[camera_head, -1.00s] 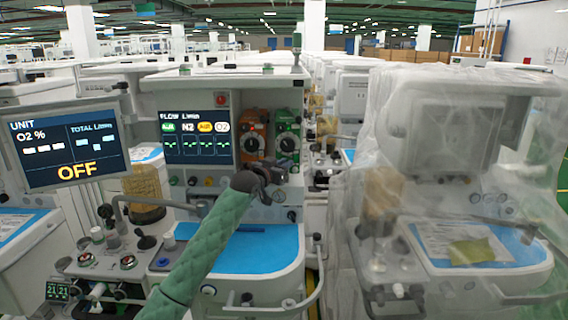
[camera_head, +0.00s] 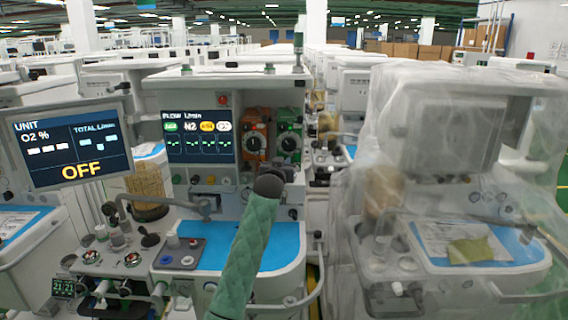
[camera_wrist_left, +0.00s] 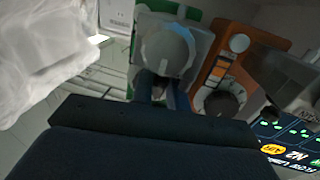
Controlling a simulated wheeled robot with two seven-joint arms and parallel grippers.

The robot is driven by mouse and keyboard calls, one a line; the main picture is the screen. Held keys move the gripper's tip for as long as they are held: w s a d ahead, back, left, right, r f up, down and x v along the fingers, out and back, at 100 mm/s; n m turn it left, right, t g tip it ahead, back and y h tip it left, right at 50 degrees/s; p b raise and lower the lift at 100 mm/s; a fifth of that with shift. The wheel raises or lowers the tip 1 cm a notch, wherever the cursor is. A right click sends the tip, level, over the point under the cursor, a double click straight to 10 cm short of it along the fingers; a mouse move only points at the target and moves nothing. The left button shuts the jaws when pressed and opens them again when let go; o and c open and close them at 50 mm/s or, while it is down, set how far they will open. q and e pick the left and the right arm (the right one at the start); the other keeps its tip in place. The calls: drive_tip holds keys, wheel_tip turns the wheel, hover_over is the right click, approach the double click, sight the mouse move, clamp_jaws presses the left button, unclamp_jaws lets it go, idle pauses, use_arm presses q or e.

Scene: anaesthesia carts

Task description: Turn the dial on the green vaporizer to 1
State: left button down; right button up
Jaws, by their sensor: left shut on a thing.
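The green vaporizer (camera_head: 290,135) stands at the right of the cart's back panel, next to the orange vaporizer (camera_head: 255,135). Its dial (camera_head: 289,142) is a pale ring with a dark middle. In the left wrist view the green vaporizer (camera_wrist_left: 203,18) appears upside down with its round grey dial (camera_wrist_left: 168,45). In the head view my left gripper (camera_head: 286,168) is mostly hidden behind my wrist. The dial's number marks are too small to read. My right gripper is not in view.
The flow screen (camera_head: 198,137) is left of the vaporizers, and a monitor (camera_head: 70,145) reading OFF is further left. A blue work surface (camera_head: 215,250) lies below my arm. A plastic-covered cart (camera_head: 450,150) stands close on the right.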

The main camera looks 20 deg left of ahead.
use_arm(q)
drive_tip(key=shift+a+n+y, duration=0.1)
drive_tip(key=shift+n+y, duration=0.3)
drive_tip(key=shift+y, duration=0.1)
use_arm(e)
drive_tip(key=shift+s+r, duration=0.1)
use_arm(q)
drive_tip(key=c, duration=1.4)
unclamp_jaws()
drive_tip(key=shift+w, duration=0.1)
drive_tip(key=shift+c, duration=0.2)
